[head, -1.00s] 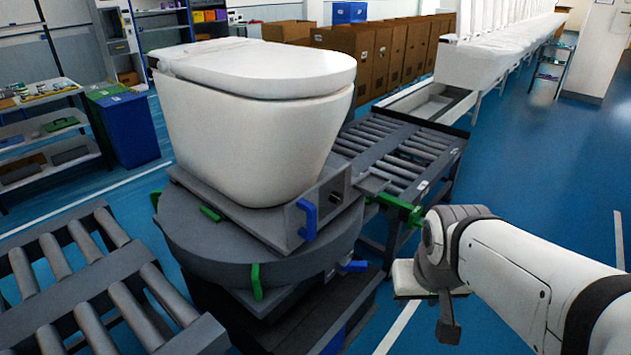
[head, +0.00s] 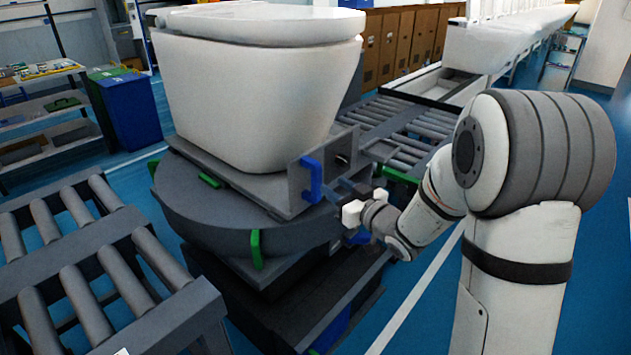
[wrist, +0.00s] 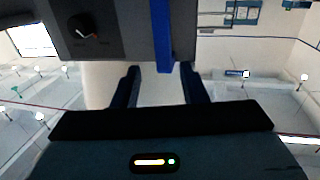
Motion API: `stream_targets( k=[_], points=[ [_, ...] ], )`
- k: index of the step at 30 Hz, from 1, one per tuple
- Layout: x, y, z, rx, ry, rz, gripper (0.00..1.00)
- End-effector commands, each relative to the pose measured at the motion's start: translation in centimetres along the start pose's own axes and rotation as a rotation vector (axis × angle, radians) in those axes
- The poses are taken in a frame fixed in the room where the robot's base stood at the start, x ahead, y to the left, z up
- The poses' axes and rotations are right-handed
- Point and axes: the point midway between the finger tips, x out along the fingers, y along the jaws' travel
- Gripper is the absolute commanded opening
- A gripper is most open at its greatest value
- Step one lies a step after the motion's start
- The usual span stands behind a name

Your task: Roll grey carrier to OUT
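The grey carrier (head: 300,195) is a flat plate with an upright end panel, resting on the round grey turntable (head: 205,225). It bears a white toilet (head: 255,95). A blue handle (head: 312,180) stands on the end panel beside a dark knob. My gripper (head: 342,192) is just right of the handle in the head view, partly hidden by dark parts. In the wrist view my gripper (wrist: 160,72) has its two fingers spread. The blue handle (wrist: 162,35) hangs in line with the gap between them, touching neither finger visibly. The knob (wrist: 82,27) shows at upper left.
A roller conveyor (head: 100,275) stands at front left, another (head: 400,125) behind the turntable at right. Green levers (head: 256,250) sit on the turntable rim. Blue and green bins (head: 125,110) stand at back left. Floor at the right is clear.

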Motion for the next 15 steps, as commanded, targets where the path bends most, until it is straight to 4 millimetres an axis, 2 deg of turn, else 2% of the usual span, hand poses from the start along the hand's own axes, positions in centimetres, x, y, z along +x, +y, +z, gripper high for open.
stream_targets(
  k=[5, 15],
  points=[
    [1.4, -0.5, 0.1, 0.007, 0.022, -0.025, 0.39],
    [6.6, -0.6, -0.1, 0.005, 0.022, -0.023, 0.39]
  ],
)
